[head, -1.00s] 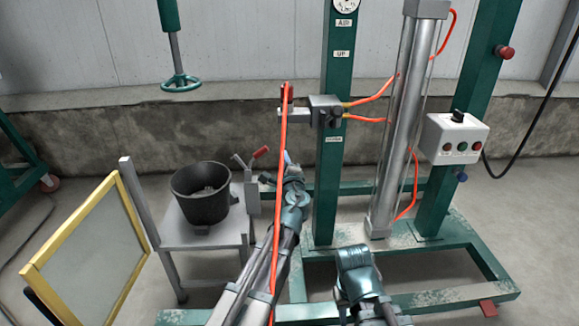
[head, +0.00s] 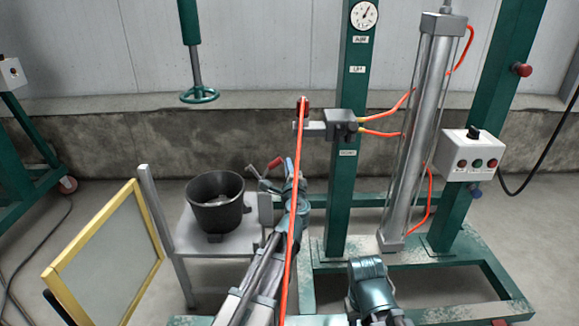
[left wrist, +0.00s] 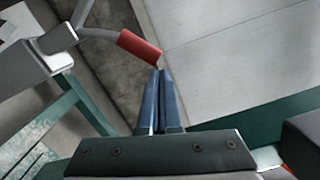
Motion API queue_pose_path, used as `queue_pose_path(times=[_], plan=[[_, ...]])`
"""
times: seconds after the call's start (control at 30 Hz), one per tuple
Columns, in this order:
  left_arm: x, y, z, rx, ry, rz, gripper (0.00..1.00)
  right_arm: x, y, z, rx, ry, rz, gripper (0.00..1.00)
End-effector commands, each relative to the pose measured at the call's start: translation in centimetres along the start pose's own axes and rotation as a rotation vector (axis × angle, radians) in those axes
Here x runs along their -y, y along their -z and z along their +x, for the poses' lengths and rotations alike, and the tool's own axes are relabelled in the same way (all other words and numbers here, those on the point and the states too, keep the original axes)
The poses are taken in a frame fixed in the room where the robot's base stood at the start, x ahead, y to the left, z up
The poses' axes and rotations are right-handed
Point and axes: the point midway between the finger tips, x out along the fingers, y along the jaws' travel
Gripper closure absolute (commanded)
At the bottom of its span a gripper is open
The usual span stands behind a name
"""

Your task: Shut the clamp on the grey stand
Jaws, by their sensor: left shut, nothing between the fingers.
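The clamp with its red handle (head: 276,163) sits at the right edge of the grey stand (head: 185,232). The handle points up and to the right. My left gripper (head: 289,164) is just right of the handle, its blue fingers shut and empty. In the left wrist view the red handle (left wrist: 138,45) comes in from the upper left on a grey arm, and its end lies close beside the tips of my shut left gripper (left wrist: 160,74). I cannot tell whether they touch. My right gripper is not visible.
A black bucket (head: 215,202) stands on the grey stand. A yellow-framed panel (head: 105,262) leans at the left. A red hose (head: 291,225) crosses in front of my left arm. A green frame post (head: 350,130) and a control box (head: 469,156) are at the right.

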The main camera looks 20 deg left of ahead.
Motion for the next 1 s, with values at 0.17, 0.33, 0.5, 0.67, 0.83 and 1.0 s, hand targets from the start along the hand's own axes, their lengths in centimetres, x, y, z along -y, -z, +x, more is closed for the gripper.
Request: queue_pose_path(times=[0.17, 0.33, 0.5, 0.67, 0.83, 1.0], plan=[[0.2, -0.3, 0.0, 0.001, -0.002, -0.027, 1.0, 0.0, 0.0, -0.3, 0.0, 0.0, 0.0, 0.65], [0.5, -0.7, 0.1, 0.001, -0.005, -0.063, 1.0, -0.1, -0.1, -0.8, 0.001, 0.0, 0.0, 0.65], [1.0, -1.6, 0.1, 0.001, -0.011, -0.138, 1.0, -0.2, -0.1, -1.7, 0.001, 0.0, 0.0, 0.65], [1.7, -3.1, 0.2, 0.003, -0.021, -0.261, 1.0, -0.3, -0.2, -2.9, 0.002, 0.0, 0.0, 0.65], [2.0, -5.0, 0.3, 0.004, -0.034, -0.423, 1.0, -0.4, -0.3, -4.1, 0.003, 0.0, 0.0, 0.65], [2.1, -6.8, 0.5, 0.004, -0.046, -0.582, 1.0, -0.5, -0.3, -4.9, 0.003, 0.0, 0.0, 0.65]])
